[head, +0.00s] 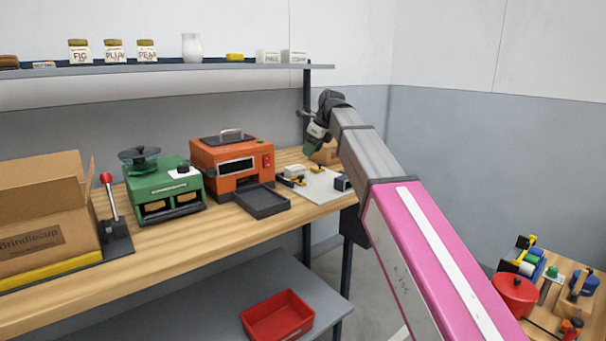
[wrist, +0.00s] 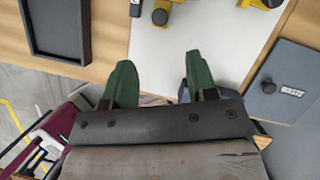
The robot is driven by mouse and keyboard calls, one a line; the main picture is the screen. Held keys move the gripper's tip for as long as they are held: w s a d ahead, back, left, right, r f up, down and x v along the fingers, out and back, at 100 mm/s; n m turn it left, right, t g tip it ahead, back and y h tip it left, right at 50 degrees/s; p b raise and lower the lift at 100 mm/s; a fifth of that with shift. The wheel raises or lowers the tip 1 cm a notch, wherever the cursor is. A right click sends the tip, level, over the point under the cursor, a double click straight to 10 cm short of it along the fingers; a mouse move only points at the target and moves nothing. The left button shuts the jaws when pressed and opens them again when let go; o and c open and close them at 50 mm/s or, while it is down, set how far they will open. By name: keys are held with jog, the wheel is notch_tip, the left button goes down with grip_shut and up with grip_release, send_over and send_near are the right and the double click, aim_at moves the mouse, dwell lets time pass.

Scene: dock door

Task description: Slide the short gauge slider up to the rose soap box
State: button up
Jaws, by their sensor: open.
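My gripper (wrist: 158,80) is open in the wrist view, its two green fingers apart with nothing between them. It is over the near part of a white board (wrist: 220,45) on the bench. At the board's far edge is a yellow part with a dark round knob (wrist: 160,17). A second yellow part with a dark knob (wrist: 262,4) is to its right. Both are cut by the frame; which is the short gauge slider I cannot tell.
A dark tray (head: 262,202) lies before the orange oven (head: 232,160). A grey box marked WASTE (wrist: 288,85) is right of my fingers. The green machine (head: 165,188) and a cardboard box (head: 42,225) stand further left. A red bin (head: 278,316) is on the lower shelf.

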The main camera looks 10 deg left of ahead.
aim_at(302, 176)
jog(key=x, duration=1)
jog(key=shift+a+f, duration=0.15)
jog(key=shift+f, duration=0.2)
grip_shut()
